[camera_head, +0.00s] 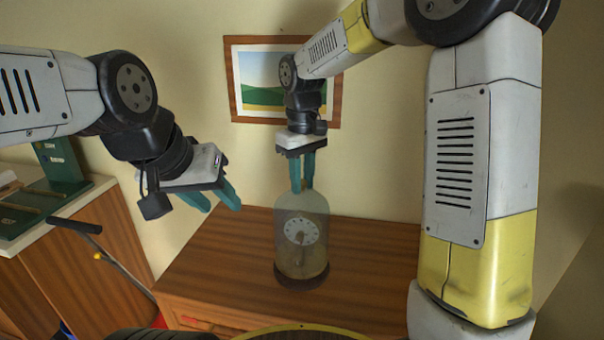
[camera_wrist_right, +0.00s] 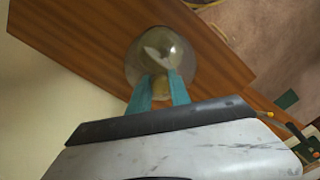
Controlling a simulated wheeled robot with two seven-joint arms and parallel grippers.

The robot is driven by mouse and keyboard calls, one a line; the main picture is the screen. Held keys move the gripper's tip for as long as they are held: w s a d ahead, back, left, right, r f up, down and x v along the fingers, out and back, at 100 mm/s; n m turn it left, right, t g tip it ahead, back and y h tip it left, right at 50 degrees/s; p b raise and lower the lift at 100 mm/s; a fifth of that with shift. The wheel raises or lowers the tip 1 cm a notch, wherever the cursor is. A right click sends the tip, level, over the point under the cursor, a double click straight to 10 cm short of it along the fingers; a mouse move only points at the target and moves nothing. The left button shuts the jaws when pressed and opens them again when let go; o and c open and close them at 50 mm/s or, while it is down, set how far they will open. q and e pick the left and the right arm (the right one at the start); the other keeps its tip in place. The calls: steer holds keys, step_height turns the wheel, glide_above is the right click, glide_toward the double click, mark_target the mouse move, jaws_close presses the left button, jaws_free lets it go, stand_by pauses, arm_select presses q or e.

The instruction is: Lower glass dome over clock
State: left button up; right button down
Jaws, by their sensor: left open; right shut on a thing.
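The clear glass dome (camera_head: 302,215) stands upright on the wooden cabinet top in the head view, around the clock (camera_head: 301,232) with its pale round dial. A dark round base (camera_head: 301,279) shows at the bottom; I cannot tell whether the dome's rim touches it. My right gripper (camera_head: 302,184) is above the dome, fingers down, shut on its top knob. In the right wrist view the fingers (camera_wrist_right: 158,92) close on the knob, with the dome (camera_wrist_right: 175,50) beyond. My left gripper (camera_head: 222,200) is open and empty, left of the dome and apart from it.
The wooden cabinet top (camera_head: 370,262) is bare around the dome. A framed picture (camera_head: 262,75) hangs on the wall behind. At the left, another wooden cabinet (camera_head: 100,250) carries a green device (camera_head: 57,165) on its pale top.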

stand_by(0.3)
steer(key=shift+f, duration=0.85)
steer(key=c, duration=1.1)
jaws_free()
